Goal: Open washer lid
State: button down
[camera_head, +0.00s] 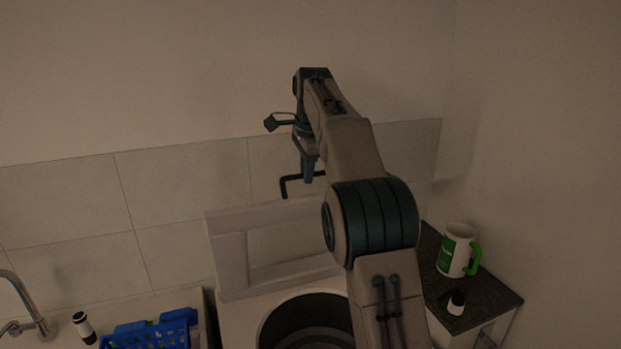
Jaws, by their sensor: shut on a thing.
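The washer (237,320) stands at the bottom centre with its round dark drum opening (300,322) showing. Its pale lid (229,255) is raised and stands steeply up behind the opening, near the tiled wall. A black bar handle (284,187) sticks up at the lid's top edge. My gripper (308,175) is at this handle, pointing down, and is shut on it. My arm hides the right part of the lid and of the drum opening.
A blue basket (150,334) and a small black-and-white bottle (82,326) stand left, near a tap (32,310). On the right, a dark-topped cabinet (497,297) holds a white-and-green mug (457,250) and a small dark-and-white container (456,303).

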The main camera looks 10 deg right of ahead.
jog(key=shift+w+a+f, duration=0.1)
jog(key=shift+w+f, duration=0.05)
jog(key=shift+w, duration=0.4)
jog(key=shift+w+a+f, duration=0.1)
jog(key=shift+w+f, duration=0.05)
jog(key=shift+w, duration=0.4)
jog(key=c, duration=1.6)
grip_release()
jog(key=shift+o, duration=0.7)
jog(key=shift+w+a, duration=0.1)
jog(key=shift+w, duration=0.35)
jog(key=shift+s+r, duration=0.15)
jog(key=shift+s, duration=0.1)
